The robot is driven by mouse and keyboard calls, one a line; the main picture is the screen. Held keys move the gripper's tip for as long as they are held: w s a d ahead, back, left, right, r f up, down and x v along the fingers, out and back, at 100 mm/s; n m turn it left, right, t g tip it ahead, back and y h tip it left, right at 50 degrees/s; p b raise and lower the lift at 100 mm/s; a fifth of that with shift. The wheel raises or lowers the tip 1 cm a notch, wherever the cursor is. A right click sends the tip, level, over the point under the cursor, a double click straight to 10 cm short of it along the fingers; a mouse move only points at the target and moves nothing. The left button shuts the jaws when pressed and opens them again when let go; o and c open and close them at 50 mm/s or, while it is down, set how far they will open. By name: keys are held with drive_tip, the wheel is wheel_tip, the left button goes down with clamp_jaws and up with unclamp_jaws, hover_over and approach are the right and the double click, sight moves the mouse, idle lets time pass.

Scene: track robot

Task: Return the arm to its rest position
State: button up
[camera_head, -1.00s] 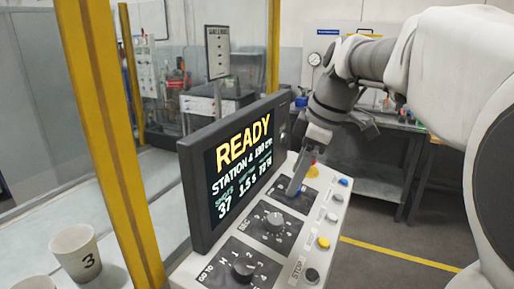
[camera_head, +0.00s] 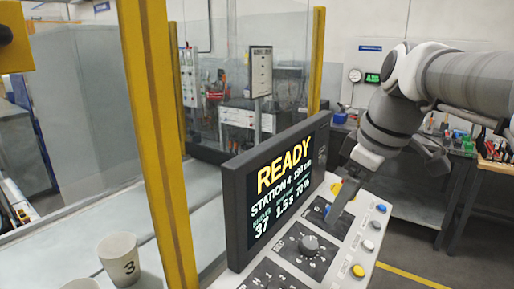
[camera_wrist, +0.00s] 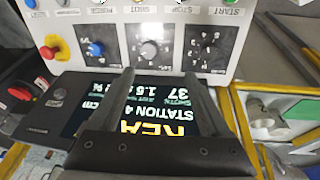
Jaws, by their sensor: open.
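My gripper (camera_head: 338,208) is over the far part of the sloped control panel (camera_head: 340,256), beside the screen, in the head view. Its fingers point down toward the blue knob, and I cannot tell whether they touch the panel. In the wrist view my gripper (camera_wrist: 163,78) shows two dark fingers apart with nothing between them. Behind them are the screen and the panel's knobs, upside down. My arm reaches in from the right with its elbow bent above the panel.
The screen (camera_head: 277,185) reading READY stands left of my gripper. A yellow post (camera_head: 160,150) and clear guard are further left. A paper cup marked 3 (camera_head: 120,262) stands at lower left. A red and yellow stop button (camera_wrist: 52,48) is near the blue knob (camera_wrist: 95,49).

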drive_tip(key=s+a+f+m+t+h+p, duration=0.1)
drive_tip(key=s+a+f+m+t+p, duration=0.1)
drive_tip(key=s+f+m, duration=0.4)
drive_tip(key=s+m+p, duration=0.1)
drive_tip(key=s+m, duration=0.2)
drive_tip(key=s, duration=0.3)
drive_tip(key=shift+m+h, duration=0.3)
drive_tip(key=shift+h, duration=0.1)
